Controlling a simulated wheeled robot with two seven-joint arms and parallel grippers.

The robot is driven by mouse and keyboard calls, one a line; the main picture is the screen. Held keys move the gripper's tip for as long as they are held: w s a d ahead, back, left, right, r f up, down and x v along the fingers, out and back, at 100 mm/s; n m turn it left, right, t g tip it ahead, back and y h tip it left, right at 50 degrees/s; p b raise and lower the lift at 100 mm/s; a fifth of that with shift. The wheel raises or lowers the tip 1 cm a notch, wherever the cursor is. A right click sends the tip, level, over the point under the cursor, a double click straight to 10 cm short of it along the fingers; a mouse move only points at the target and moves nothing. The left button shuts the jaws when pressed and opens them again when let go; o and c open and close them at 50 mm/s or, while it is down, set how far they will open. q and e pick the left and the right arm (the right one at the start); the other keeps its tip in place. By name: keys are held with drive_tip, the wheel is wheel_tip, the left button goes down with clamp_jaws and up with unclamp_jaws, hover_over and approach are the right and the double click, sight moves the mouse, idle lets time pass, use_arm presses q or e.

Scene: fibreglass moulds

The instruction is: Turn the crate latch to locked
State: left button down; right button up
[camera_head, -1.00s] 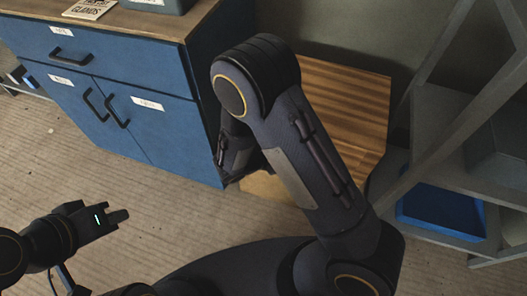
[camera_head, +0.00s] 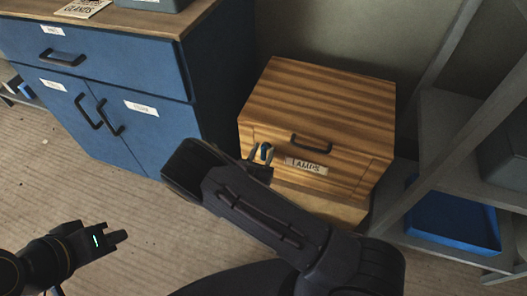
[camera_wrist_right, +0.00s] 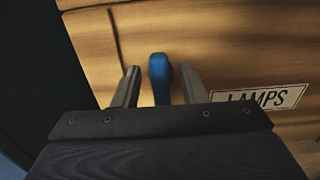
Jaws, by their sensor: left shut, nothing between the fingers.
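The wooden crate (camera_head: 330,95) with a LAMPS label stands right of the blue cabinet. Its blue latch (camera_wrist_right: 160,78) is on the front face, left of the label; in the right wrist view it points nearly straight up and down. My right gripper (camera_head: 262,154) is at the crate's front left. Its open fingers (camera_wrist_right: 160,86) stand on either side of the latch, with a gap on each side. Whether the latch is locked cannot be told. My left gripper (camera_head: 119,238) is shut and empty, low at the left, away from the crate.
The blue cabinet (camera_head: 155,115) with black handles stands close to the crate's left. A grey shelf rack (camera_head: 455,130) with a blue tray (camera_head: 452,222) is at the right. The floor (camera_head: 110,190) before the cabinet is clear.

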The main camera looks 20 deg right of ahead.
drive_tip(key=shift+w+d, duration=0.25)
drive_tip(key=shift+w, duration=0.1)
drive_tip(key=c, duration=0.7)
